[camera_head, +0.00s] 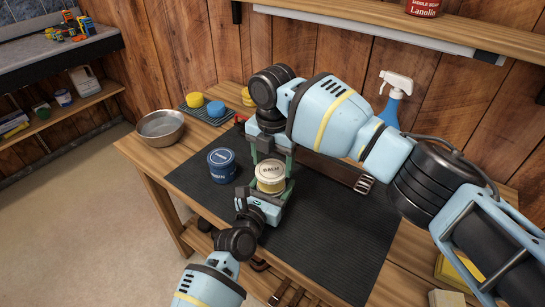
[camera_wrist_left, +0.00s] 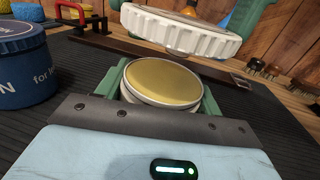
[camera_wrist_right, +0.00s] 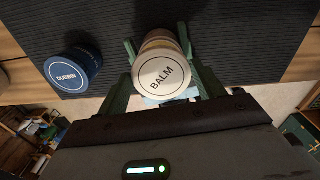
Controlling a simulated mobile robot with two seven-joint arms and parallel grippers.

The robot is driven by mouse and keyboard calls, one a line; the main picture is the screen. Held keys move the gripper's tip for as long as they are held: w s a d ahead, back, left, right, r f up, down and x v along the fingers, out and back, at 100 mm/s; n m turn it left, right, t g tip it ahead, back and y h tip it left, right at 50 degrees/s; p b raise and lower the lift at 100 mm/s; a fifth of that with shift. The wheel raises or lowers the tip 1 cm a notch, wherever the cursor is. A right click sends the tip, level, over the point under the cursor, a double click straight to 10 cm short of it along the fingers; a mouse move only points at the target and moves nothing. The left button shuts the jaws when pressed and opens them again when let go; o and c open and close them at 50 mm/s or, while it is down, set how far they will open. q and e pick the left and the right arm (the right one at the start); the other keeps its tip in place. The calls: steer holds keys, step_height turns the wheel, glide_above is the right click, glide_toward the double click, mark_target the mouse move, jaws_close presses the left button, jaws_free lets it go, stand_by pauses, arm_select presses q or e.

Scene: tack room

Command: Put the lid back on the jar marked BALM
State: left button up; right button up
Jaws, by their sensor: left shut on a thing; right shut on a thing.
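The BALM jar (camera_head: 270,188) is held upright over the dark mat by my left gripper (camera_head: 265,193). In the left wrist view the jar (camera_wrist_left: 163,82) is uncovered, with yellow balm inside, between the green fingers. My right gripper (camera_head: 271,161) is shut on the white lid (camera_head: 270,171). The lid also shows in the left wrist view (camera_wrist_left: 180,33), ribbed and tilted, just above the jar with a gap at the near side. In the right wrist view the lid's BALM marking (camera_wrist_right: 162,76) faces the camera; the lid hides the jar's opening there.
A blue DUBBIN jar (camera_head: 222,166) stands close left of the BALM jar. A metal bowl (camera_head: 160,127), sponges on a rack (camera_head: 207,108) and a spray bottle (camera_head: 393,100) are farther back. A leather strap (camera_head: 335,170) lies behind. The mat's front right (camera_head: 330,250) is clear.

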mark_target(274, 169)
steer(key=shift+f, duration=0.5)
steer(key=shift+f, duration=0.1)
steer(key=shift+f, duration=0.8)
steer(key=shift+f, duration=0.55)
arm_select(q)
steer(key=c, duration=0.5)
arm_select(e)
steer(key=m, duration=0.4)
steer(key=shift+s+m, duration=0.15)
steer(key=shift+m, duration=0.25)
steer(key=m, duration=0.5)
steer(key=shift+s+d, duration=0.1)
steer(key=shift+d, duration=0.05)
arm_select(q)
steer(key=shift+a, duration=0.1)
arm_select(e)
steer(key=o, duration=0.9)
steer(key=shift+s, duration=0.1)
